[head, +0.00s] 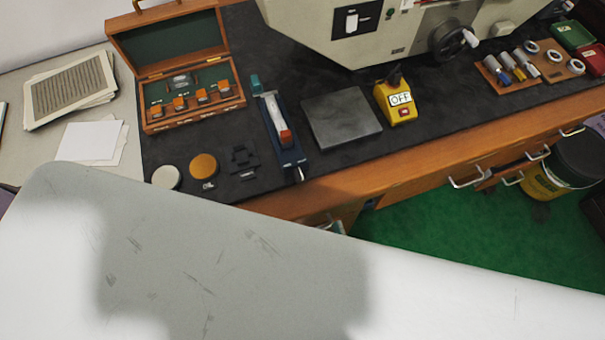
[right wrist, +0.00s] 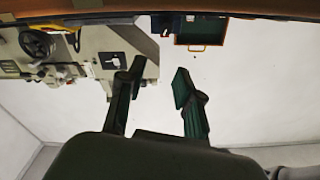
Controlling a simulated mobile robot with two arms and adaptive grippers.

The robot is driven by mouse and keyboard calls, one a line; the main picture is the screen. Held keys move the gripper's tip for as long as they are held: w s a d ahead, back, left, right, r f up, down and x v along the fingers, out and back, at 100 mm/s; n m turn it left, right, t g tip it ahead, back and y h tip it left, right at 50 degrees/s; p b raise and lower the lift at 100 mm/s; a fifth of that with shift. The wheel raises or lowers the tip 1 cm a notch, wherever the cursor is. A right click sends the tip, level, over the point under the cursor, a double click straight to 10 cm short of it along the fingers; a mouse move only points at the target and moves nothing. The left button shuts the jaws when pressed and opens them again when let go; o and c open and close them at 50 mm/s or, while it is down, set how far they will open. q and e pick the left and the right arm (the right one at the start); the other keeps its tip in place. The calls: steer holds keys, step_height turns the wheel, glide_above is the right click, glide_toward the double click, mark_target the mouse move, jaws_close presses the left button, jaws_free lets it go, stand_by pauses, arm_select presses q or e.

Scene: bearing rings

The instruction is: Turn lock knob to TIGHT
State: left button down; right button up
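I cannot make out a TIGHT marking or say for sure which part is the lock knob. In the head view, a yellow block (head: 398,103) labelled OFF stands on the dark bench mat, with a dark knob-like part (head: 394,77) on top. Behind it is a beige machine (head: 330,30) with a dark handwheel (head: 452,38). The machine also shows upside down in the right wrist view (right wrist: 95,48). My right gripper (right wrist: 158,78) is open and empty, its two fingers apart and clear of everything. My left gripper is in neither view.
A blue slide-like fixture (head: 285,150) and a grey plate (head: 341,119) lie left of the yellow block. An open wooden case (head: 190,110) is further left. Small tools on wooden trays (head: 495,85) stand at the right.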

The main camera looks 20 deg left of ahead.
mark_target(301, 181)
steer(key=w+a+n+p, duration=0.1)
steer(key=w+a+n, duration=0.1)
steer(key=w, duration=0.1)
steer(key=w+a+f+n+p, duration=0.1)
steer(key=w+a+n, duration=0.1)
steer(key=w+a, duration=0.1)
steer(key=w+a+n+p, duration=0.1)
steer(key=w+a+n, duration=0.1)
steer(key=w, duration=0.1)
steer(key=shift+a+f+g, duration=0.15)
steer(key=shift+f+g, duration=0.05)
steer(key=shift+g, duration=0.2)
steer(key=shift+w+a+f, duration=0.1)
steer(key=shift+w+a, duration=0.35)
steer(key=shift+w, duration=0.1)
